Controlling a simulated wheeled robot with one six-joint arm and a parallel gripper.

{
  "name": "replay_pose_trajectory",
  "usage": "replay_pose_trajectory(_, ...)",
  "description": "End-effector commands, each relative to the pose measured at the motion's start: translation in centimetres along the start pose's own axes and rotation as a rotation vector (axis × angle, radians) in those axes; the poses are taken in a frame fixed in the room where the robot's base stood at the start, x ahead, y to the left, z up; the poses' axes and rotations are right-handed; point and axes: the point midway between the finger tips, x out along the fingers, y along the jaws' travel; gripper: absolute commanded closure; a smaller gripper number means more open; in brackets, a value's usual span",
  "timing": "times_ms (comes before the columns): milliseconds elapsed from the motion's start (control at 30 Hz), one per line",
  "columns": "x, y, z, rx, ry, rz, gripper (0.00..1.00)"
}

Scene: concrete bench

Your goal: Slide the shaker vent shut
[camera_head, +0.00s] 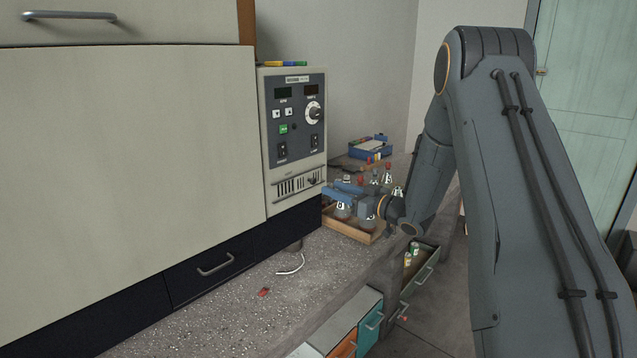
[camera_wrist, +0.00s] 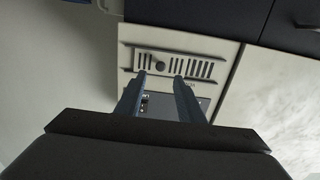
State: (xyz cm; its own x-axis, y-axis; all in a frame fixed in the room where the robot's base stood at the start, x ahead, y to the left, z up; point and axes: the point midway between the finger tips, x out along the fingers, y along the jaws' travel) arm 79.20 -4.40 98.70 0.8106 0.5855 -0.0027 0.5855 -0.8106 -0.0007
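The shaker's control panel (camera_head: 299,133) stands at the bench's back, with a slotted vent (camera_head: 297,185) low on its front. The vent also shows upside down in the wrist view (camera_wrist: 194,68), with dark slots on both sides of a round dark knob (camera_wrist: 160,66). In the head view the knob sits toward the vent's right end. My gripper (camera_head: 328,189) is in front of the vent's right side. In the wrist view its two fingers (camera_wrist: 160,75) are apart with nothing between them. The knob appears just beyond the tips, roughly between them; contact is not visible.
A wooden tray (camera_head: 350,232) of flasks with coloured tops stands right below my gripper. A blue box (camera_head: 370,149) is farther back. A red item (camera_head: 264,292) and a white cable (camera_head: 291,265) lie on the bench. An open drawer (camera_head: 420,268) sticks out below.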

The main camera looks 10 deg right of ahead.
Motion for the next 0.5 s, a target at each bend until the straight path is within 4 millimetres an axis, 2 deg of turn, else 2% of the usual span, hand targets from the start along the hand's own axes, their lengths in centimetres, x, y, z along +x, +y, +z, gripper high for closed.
replay_pose_trajectory(500,6.7,-0.1,-0.1,0.0,0.004,-0.004,0.65)
